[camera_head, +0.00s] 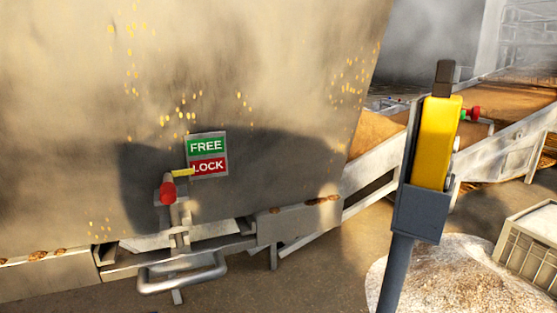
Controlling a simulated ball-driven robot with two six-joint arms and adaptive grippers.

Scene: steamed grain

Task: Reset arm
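Neither of my grippers nor arms shows in the head view. A large metal vessel wall (70,130) fills the left side. It bears a sign (208,155) with a green FREE field above a red LOCK field. A lever with a red knob (168,192) stands just below and left of the sign. Its yellow pointer (183,172) is level with the LOCK field. A metal loop handle (182,275) is below the lever.
A yellow control box (437,145) with green and red buttons stands on a grey post (397,272) at right. A grain heap (470,275) lies on the floor behind it. A white crate (527,255) is at the right edge. A conveyor frame (375,190) runs behind.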

